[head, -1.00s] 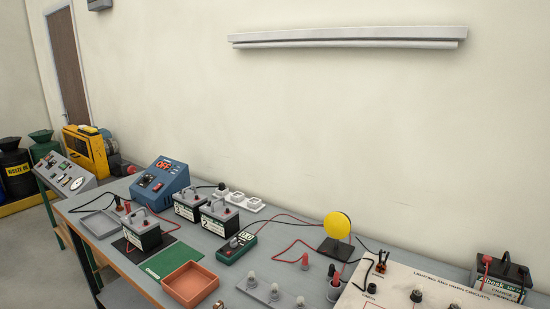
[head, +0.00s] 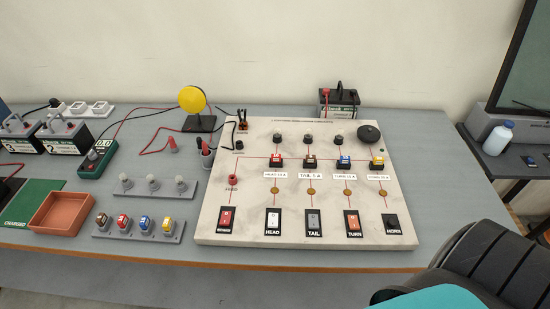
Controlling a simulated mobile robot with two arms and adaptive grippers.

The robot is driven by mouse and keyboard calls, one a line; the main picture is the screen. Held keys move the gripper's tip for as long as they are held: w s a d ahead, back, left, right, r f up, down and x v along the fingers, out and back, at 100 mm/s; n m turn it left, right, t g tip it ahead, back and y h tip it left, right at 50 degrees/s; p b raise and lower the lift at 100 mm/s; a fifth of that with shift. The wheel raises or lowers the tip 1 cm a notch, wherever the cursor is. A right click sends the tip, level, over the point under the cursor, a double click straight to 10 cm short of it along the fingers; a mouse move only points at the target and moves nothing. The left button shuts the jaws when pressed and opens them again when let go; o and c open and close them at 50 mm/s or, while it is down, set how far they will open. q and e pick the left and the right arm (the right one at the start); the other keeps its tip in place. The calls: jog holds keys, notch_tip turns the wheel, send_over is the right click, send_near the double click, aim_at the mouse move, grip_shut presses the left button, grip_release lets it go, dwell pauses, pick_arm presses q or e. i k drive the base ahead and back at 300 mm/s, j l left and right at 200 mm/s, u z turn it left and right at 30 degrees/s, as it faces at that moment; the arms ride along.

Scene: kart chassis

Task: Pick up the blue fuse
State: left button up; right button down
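A blue fuse (head: 144,223) stands in a grey rack (head: 118,233) near the front edge of the bench, between a red fuse (head: 122,221) and a yellow fuse (head: 167,225). Another blue fuse (head: 344,161) sits on the white circuit board (head: 255,237), above the turn label, in a row with other coloured fuses. Neither of my grippers shows in the head view.
An orange tray (head: 62,213) is left of the rack. A grey strip with pale bulbs (head: 152,184) lies behind the rack. A green meter (head: 97,159), a yellow disc on a stand (head: 192,99) and batteries stand farther back. A black ribbed object (head: 490,255) fills the lower right.

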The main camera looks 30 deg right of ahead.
aim_at(345, 160)
jog(key=z, duration=1.55)
